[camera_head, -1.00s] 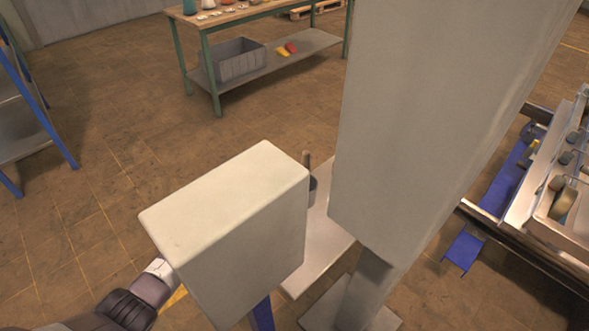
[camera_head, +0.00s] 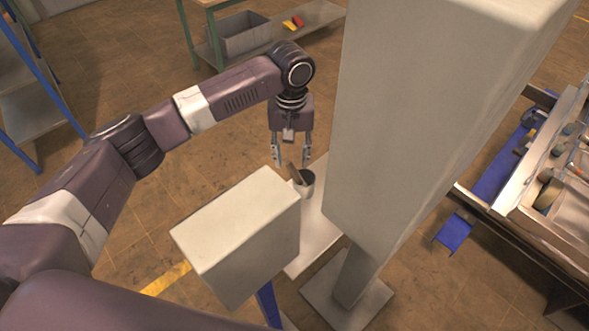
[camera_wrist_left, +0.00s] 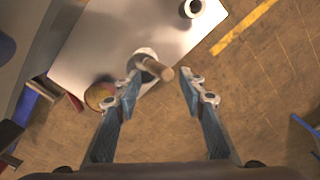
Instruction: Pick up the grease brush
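The grease brush appears as a brown handle (camera_head: 293,173) standing tilted in a dark-mouthed grey cup (camera_head: 307,184) in the head view. In the left wrist view the handle (camera_wrist_left: 161,71) points up toward the camera from a pale cup (camera_wrist_left: 145,54). My left gripper (camera_head: 292,159) is open, pointing down just above the handle. In the left wrist view the open fingers (camera_wrist_left: 161,84) stand either side of the handle's end, which lies nearer the left finger. I cannot tell whether they touch. The brush's lower end is hidden in the cup. My right gripper is not in view.
A pale box (camera_head: 240,235) stands close in front of the cup, and a tall grey column (camera_head: 400,120) rises to its right. The cup stands on a pale surface (camera_wrist_left: 125,25), with another cup (camera_wrist_left: 192,8) and a round yellowish thing (camera_wrist_left: 100,94).

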